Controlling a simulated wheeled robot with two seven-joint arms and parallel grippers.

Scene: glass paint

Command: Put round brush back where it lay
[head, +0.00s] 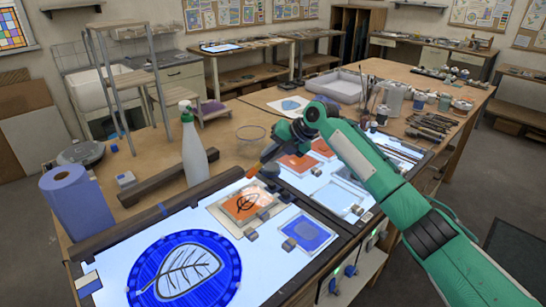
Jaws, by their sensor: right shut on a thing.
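My right arm reaches in from the right over the light table, and its gripper (266,160) is above the table's middle, near the back edge. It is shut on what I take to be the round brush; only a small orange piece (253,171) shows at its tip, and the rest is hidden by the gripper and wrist. Several slim tools, perhaps brushes, lie in a row (432,124) at the right of the table. My left gripper is not in view.
A blue round glass panel with a leaf (187,268) lies on the front light panel. Jars (392,96) and a white tray (338,87) stand at the back right.

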